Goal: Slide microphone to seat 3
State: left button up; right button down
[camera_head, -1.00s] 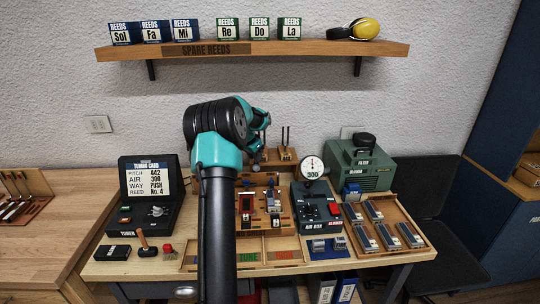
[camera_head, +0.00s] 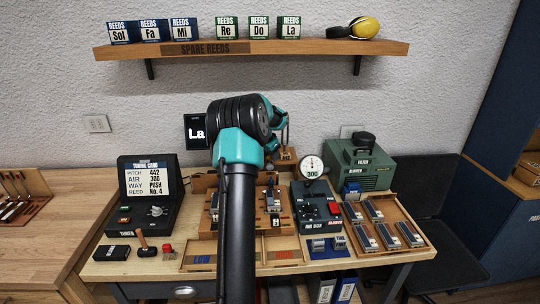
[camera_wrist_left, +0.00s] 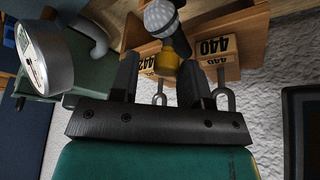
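A microphone (camera_wrist_left: 165,20) with a silver mesh head and a black body shows at the top of the left wrist view. A yellow piece (camera_wrist_left: 166,66) sits just below it, between the ends of my left gripper's fingers. My left gripper (camera_wrist_left: 160,72) has its two black fingers apart, with a gap on the left side of the yellow piece; I cannot tell whether the right finger touches it. In the head view my left arm and wrist hide the gripper and the microphone. Seat 3 cannot be picked out. My right gripper is not in view.
A round gauge (camera_head: 312,167) stands on the air box (camera_head: 318,205), right of my arm. A green filter blower (camera_head: 362,165) is behind. A tuner (camera_head: 145,205) stands at left.

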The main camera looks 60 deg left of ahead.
pick_arm(q)
jog(key=shift+o, duration=0.5)
jog(key=shift+s, duration=0.1)
jog(key=shift+s+r, duration=0.1)
jog(key=shift+r, duration=0.05)
jog(key=v, duration=1.7)
